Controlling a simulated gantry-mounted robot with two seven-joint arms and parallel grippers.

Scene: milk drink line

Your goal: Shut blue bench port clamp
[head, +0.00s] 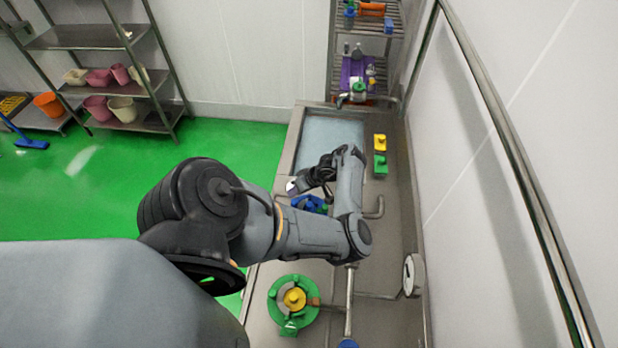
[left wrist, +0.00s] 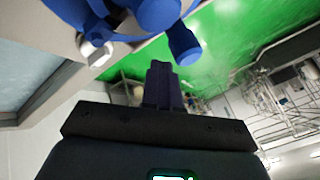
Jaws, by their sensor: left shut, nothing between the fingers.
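The blue bench port clamp (head: 312,205) sits on the steel bench, just below my left gripper in the head view. My arm hides part of it. In the left wrist view the blue clamp (left wrist: 155,12) fills the top edge, with a rounded blue knob (left wrist: 183,45) hanging down and a pale metal piece at its left. My left gripper (head: 304,184) is shut and empty. In the left wrist view its closed fingers (left wrist: 160,80) point at the clamp, close to the knob. I cannot tell whether they touch. My right gripper is not in view.
The sink basin (head: 330,133) lies beyond the clamp. A yellow block (head: 379,142) and a green block (head: 380,164) stand on the bench right of it. A green port ring (head: 281,311), pipes and a gauge (head: 412,274) are nearer. The wall bounds the right side.

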